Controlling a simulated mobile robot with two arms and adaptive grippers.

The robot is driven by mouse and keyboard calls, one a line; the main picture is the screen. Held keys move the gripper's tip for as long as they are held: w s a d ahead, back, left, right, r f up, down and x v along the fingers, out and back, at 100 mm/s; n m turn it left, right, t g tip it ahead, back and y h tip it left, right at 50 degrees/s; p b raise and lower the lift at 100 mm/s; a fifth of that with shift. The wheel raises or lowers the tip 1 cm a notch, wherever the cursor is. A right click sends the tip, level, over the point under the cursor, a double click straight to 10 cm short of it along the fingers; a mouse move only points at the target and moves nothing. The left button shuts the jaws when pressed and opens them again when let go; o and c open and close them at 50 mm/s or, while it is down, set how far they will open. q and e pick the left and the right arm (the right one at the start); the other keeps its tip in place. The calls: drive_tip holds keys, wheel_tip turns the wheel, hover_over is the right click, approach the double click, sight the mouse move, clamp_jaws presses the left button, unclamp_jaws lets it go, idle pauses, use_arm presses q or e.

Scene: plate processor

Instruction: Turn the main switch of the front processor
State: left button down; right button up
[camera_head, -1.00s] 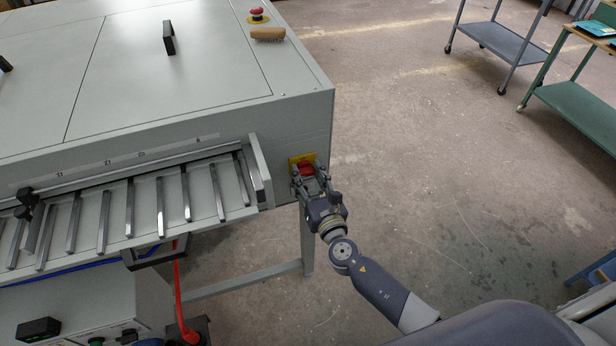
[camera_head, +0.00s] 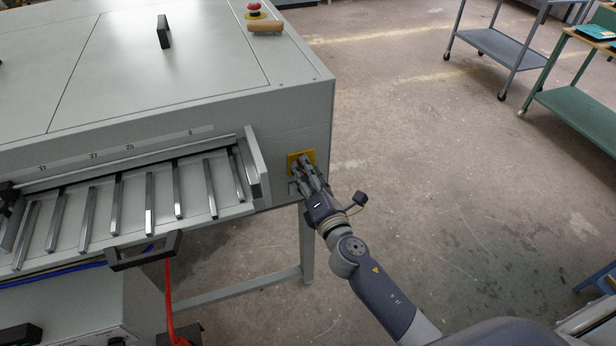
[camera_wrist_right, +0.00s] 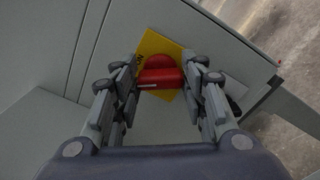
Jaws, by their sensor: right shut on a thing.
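The front processor (camera_head: 290,120) is a large grey machine filling the left of the head view. Its main switch is a red knob on a yellow plate (camera_head: 293,157) on the end of the front face; the gripper mostly hides the knob in the head view. In the right wrist view the red switch (camera_wrist_right: 160,73) sits between the fingertips, on its tilted yellow plate (camera_wrist_right: 150,43). My right gripper (camera_head: 305,165) is at the switch, its fingers closed on the red knob from both sides. My left gripper is not in view.
A roller feed tray with metal bars (camera_head: 150,203) is left of the switch. A red emergency button (camera_head: 254,9) and a wooden-handled brush (camera_head: 264,26) are on top of the machine. A grey cart (camera_head: 500,42) and a green table (camera_head: 575,105) stand far right. The floor between is clear.

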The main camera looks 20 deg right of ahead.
drive_tip(key=m+b, duration=0.1)
drive_tip(key=m, duration=0.5)
drive_tip(key=shift+d+f+m, duration=0.1)
drive_tip(key=shift+m, duration=0.2)
idle(0.4)
drive_tip(key=o, duration=1.1)
drive_tip(key=shift+c, duration=0.2)
drive_tip(key=s, duration=1.2)
drive_tip(key=shift+d, duration=0.15)
